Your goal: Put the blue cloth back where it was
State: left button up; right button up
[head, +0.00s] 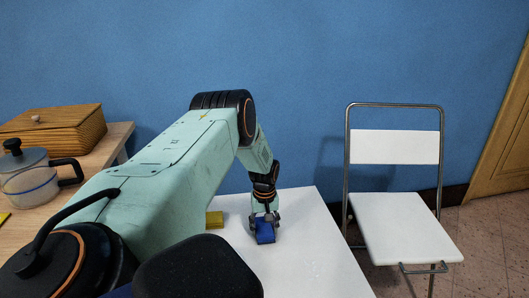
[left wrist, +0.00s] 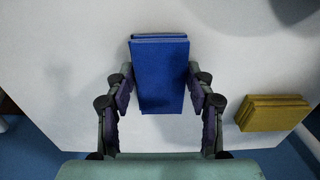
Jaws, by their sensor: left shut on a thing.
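The blue cloth (head: 265,231) is a small folded stack at the white table, below my left gripper (head: 264,214) in the head view. In the left wrist view the blue cloth (left wrist: 160,75) lies between the two fingers of my left gripper (left wrist: 161,102), which is shut on it. I cannot tell whether the cloth touches the table. A folded yellow cloth (left wrist: 272,113) lies on the white table (left wrist: 60,60) to the right in the wrist view. In the head view the yellow cloth (head: 214,219) is left of the blue one. My right gripper is not in view.
A wooden table on the left holds a lidded wooden box (head: 55,128) and a glass pot with a dark lid (head: 27,180). A white folding chair (head: 400,215) stands right of the white table. The front right of the white table (head: 310,262) is bare.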

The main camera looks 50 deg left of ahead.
aim_at(265, 228)
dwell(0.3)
pick_arm(q)
jog(key=o, duration=1.1)
jog(key=shift+f, duration=0.1)
notch_tip(265, 228, up, 12)
jog(key=p, duration=0.8)
jog(key=shift+f+b, duration=3.9)
jog(key=shift+f, duration=2)
